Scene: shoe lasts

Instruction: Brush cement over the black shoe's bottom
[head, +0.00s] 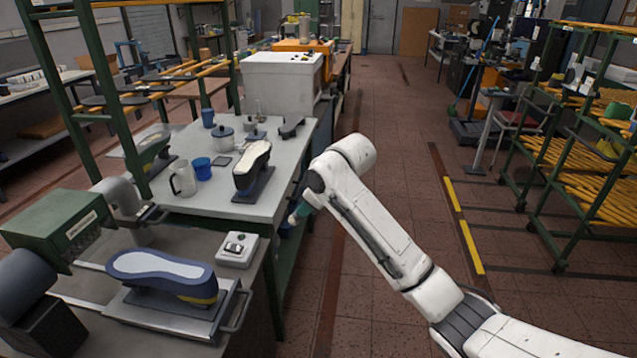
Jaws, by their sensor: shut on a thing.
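The black shoe (243,182) is bottom up on a dark stand on the grey table, its pale sole (253,158) facing upward. My gripper (311,198) is to the right of the shoe, past the table's right edge, and mostly hidden by my own arm. It is shut on a small teal thing (302,208) with a pale end; whether this is the brush I cannot tell. A lidded grey pot (224,136) stands behind the shoe to the left. No cement can be made out for certain.
A clear jug (183,180) and a blue cup (202,168) stand left of the shoe. A navy shoe (190,285) lies sole up on the near machine, beside a white switch box (238,249). A green rack post (112,95) rises at left. The floor right of the table is open.

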